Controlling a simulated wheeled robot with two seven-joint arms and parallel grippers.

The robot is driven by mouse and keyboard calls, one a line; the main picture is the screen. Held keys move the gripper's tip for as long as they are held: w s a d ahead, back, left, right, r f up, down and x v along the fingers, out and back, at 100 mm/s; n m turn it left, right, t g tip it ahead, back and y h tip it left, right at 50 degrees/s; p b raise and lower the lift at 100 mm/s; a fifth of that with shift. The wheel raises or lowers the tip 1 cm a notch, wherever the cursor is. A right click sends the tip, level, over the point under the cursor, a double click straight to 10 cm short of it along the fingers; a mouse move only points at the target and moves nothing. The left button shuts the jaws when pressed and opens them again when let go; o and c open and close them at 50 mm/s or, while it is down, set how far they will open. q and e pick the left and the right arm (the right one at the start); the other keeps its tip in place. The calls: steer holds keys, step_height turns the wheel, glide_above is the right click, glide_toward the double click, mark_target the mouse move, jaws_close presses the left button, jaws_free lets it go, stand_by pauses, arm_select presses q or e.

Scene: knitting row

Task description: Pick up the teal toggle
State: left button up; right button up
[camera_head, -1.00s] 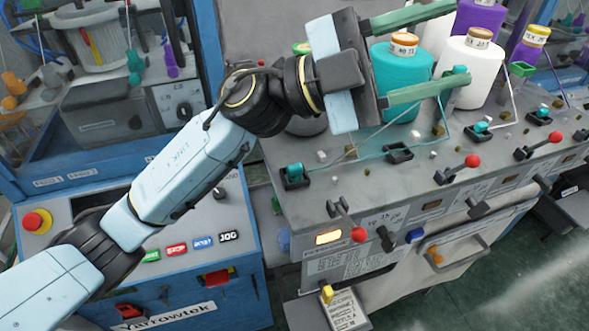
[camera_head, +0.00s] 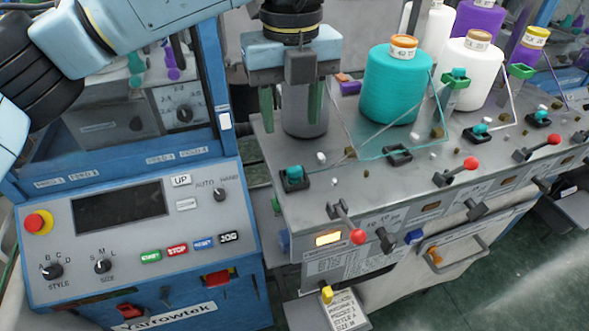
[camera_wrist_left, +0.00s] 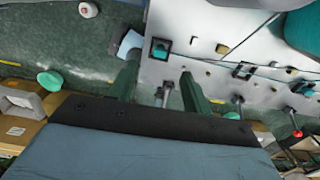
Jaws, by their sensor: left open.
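A teal toggle (camera_head: 294,173) sits in a black holder at the near left corner of the grey machine top. In the left wrist view the teal toggle (camera_wrist_left: 160,48) shows in its black square holder, just beyond the fingertips. My left gripper (camera_head: 291,124) is open with its green fingers pointing down, and it appears above and behind the toggle, apart from it. In the left wrist view the open fingers (camera_wrist_left: 160,67) have nothing between them. Similar teal toggles (camera_head: 481,128) (camera_head: 543,113) stand farther right. My right gripper is not in view.
A teal yarn cone (camera_head: 397,88) and a white cone (camera_head: 473,75) stand behind on the machine top (camera_head: 330,200). An empty black holder (camera_head: 397,154) and red-knobbed levers (camera_head: 357,236) are nearby. A blue control panel (camera_head: 110,260) stands left.

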mark_target(294, 167)
arm_select(q)
step_height(294, 167, down, 4)
steer(key=shift+r, duration=0.15)
steer(key=f+p, duration=0.1)
steer(key=f, duration=0.1)
steer(key=f+p, duration=0.1)
steer(key=f, duration=0.1)
steer(key=shift+s+d+f, duration=0.15)
steer(key=shift+s+f, duration=0.05)
steer(key=shift+f, duration=0.55)
steer(key=shift+c, duration=0.3)
steer(key=c, duration=0.8)
